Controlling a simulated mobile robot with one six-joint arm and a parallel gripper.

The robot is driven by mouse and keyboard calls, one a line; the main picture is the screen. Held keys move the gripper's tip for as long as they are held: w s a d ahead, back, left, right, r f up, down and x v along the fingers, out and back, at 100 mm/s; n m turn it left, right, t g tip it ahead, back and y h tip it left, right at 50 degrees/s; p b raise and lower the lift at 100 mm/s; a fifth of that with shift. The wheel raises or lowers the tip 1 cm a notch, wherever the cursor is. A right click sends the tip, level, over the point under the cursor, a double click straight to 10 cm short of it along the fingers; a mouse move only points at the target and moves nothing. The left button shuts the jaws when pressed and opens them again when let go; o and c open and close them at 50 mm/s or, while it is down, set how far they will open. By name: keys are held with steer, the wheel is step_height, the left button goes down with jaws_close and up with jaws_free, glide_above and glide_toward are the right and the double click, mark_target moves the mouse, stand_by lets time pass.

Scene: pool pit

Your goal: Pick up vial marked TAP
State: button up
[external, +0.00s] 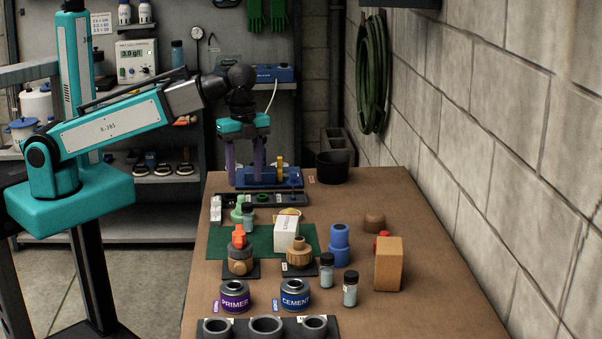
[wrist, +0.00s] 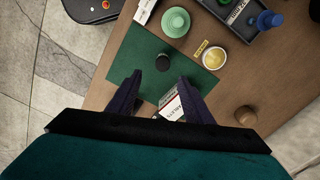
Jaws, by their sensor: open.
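A small vial with a dark cap (wrist: 163,62) stands on the green mat (wrist: 130,75), seen from above in the wrist view. It also shows in the external view (external: 248,217), beside a pale green fitting (external: 237,209). Two more dark-capped vials (external: 327,271) and (external: 350,289) stand nearer the front of the bench. No vial's lettering is readable, so I cannot tell which is marked TAP. My gripper (external: 244,178) is open and empty, high above the bench. In the wrist view my gripper (wrist: 160,79) has its fingertips apart on either side of the mat vial's near edge.
A white box (external: 286,233) stands right of the mat vial, with a yellow-rimmed dish (wrist: 214,57) close by. Primer (external: 235,296) and cement (external: 295,295) cans, a blue fitting (external: 339,245) and a wooden block (external: 388,264) stand nearer. The bench's right side is mostly clear.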

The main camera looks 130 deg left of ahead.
mark_target(246, 205)
steer(key=shift+f, duration=0.15)
steer(key=shift+f+p, duration=0.7)
steer(key=shift+f, duration=3.5)
steer(key=shift+f, duration=0.15)
steer(key=shift+s+a+f+p, duration=0.15)
steer(key=shift+f+p, duration=0.25)
steer(key=shift+f, duration=0.25)
steer(key=shift+a+f+p, duration=0.15)
steer(key=shift+f+p, duration=0.2)
steer(key=shift+f, duration=1.45)
steer(key=c, duration=1.1)
